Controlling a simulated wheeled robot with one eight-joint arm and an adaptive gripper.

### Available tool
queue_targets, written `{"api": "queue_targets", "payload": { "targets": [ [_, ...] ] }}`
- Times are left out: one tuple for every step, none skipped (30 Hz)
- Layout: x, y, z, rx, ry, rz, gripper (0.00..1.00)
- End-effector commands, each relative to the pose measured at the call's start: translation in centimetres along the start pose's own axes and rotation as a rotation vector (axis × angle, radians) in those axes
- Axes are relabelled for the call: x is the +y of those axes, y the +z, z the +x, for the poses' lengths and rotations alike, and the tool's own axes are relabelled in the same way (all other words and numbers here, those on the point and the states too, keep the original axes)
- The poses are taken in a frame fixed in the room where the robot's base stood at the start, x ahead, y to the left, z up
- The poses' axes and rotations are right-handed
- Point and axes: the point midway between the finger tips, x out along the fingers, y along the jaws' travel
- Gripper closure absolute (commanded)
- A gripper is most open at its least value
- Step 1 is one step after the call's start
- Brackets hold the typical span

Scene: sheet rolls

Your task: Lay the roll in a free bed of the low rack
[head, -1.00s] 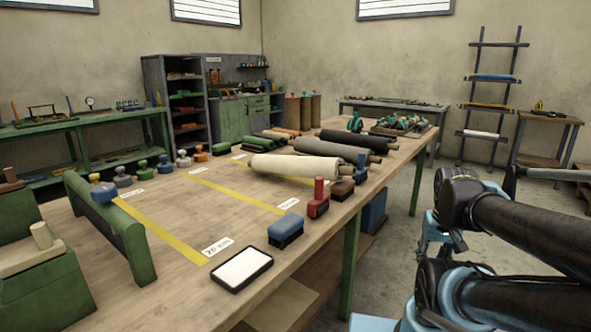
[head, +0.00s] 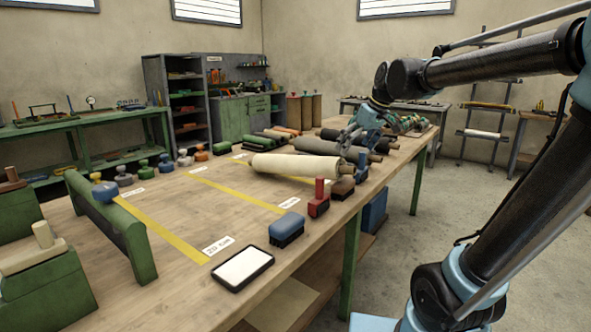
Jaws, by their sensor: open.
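A cream roll (head: 296,166) lies on the wooden table, nearest of several rolls, with a thin core sticking out at its end. A grey roll (head: 315,146) and a black roll (head: 340,135) lie behind it. My gripper (head: 350,150) is open, at the right ends of the cream and grey rolls. I cannot tell whether it touches either; it holds nothing that I can see. Smaller dark, green and orange rolls (head: 268,139) lie farther back. I cannot make out which piece is the low rack or its free beds.
Stamps and brushes stand along the table edges, including a red stamp (head: 318,200) and a blue brush (head: 287,230). A white pad (head: 243,268) lies at the front. A green beam (head: 110,222) stands at left. The table's middle, with yellow strips, is mostly clear.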

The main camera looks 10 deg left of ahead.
Motion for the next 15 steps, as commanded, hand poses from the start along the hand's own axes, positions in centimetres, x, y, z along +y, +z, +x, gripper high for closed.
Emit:
{"api": "queue_targets", "payload": {
  "targets": [
    [-0.7,-2.7,0.1,0.016,-0.020,-0.047,0.02],
    [-1.0,-4.2,0.2,0.026,-0.030,-0.074,0.02],
    [-1.5,-5.9,0.3,0.038,-0.043,-0.109,0.02],
    [-2.0,-7.2,0.4,0.046,-0.053,-0.131,0.02],
    [-2.4,-8.4,0.5,0.055,-0.061,-0.154,0.02],
    [-2.8,-9.7,0.6,0.065,-0.070,-0.180,0.02],
    [-3.2,-10.7,0.7,0.073,-0.077,-0.199,0.02],
    [-3.5,-11.5,0.8,0.079,-0.083,-0.213,0.02],
    [-3.9,-12.4,0.9,0.086,-0.090,-0.232,0.02],
    [-4.1,-13.0,1.0,0.090,-0.094,-0.243,0.02],
    [-4.3,-13.4,1.1,0.094,-0.098,-0.252,0.02],
    [-4.5,-13.9,1.1,0.098,-0.101,-0.262,0.02],
    [-4.7,-14.2,1.2,0.100,-0.103,-0.268,0.02],
    [-4.7,-14.5,1.3,0.102,-0.105,-0.273,0.02],
    [-4.9,-14.7,1.6,0.104,-0.106,-0.276,0.02]
  ]
}}
